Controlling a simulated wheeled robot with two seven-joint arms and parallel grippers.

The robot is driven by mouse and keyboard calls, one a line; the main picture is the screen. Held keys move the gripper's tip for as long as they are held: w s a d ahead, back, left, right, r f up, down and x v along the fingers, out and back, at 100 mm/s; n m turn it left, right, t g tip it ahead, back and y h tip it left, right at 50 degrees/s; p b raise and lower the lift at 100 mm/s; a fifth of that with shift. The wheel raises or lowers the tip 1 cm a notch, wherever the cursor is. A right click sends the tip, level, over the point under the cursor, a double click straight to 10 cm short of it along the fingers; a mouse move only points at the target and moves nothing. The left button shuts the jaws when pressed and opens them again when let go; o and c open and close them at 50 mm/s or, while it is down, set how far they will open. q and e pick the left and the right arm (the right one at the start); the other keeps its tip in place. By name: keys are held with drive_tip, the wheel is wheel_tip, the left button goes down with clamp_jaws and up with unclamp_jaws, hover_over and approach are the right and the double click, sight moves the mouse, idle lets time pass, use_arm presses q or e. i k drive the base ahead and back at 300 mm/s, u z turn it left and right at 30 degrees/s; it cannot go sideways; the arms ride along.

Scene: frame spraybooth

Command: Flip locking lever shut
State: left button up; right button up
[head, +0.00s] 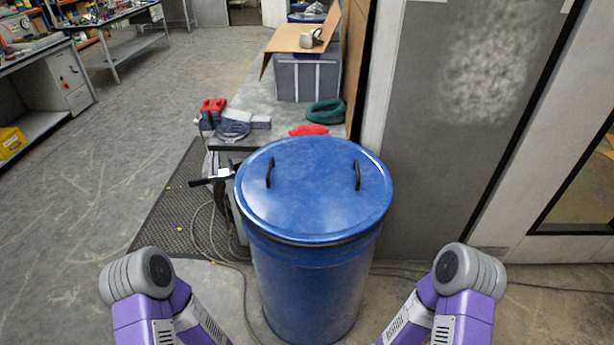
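A blue drum (308,290) stands upright in front of me with a round blue lid (316,205) on top. The lid has two black handles. A dark band runs around the rim under the lid. A black lever with a pale metal piece (209,181) sticks out to the left from the drum's rim, so it stands away from the drum wall. Its joint to the band is too small to make out. Only the purple and grey links of my two arms show at the bottom; neither gripper is in view.
A grey bench (255,135) behind the drum holds a vise (236,122), a red cloth (309,130), a green coil (326,112) and a crate (306,80) under cardboard. A cable lies on the floor left of the drum. A grey panel stands right. Floor at left is open.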

sight(224, 175)
drive_tip(key=u, duration=1.45)
drive_tip(key=i, duration=4.35)
drive_tip(key=z, duration=4.45)
drive_tip(key=i, duration=0.45)
drive_tip(key=z, duration=0.1)
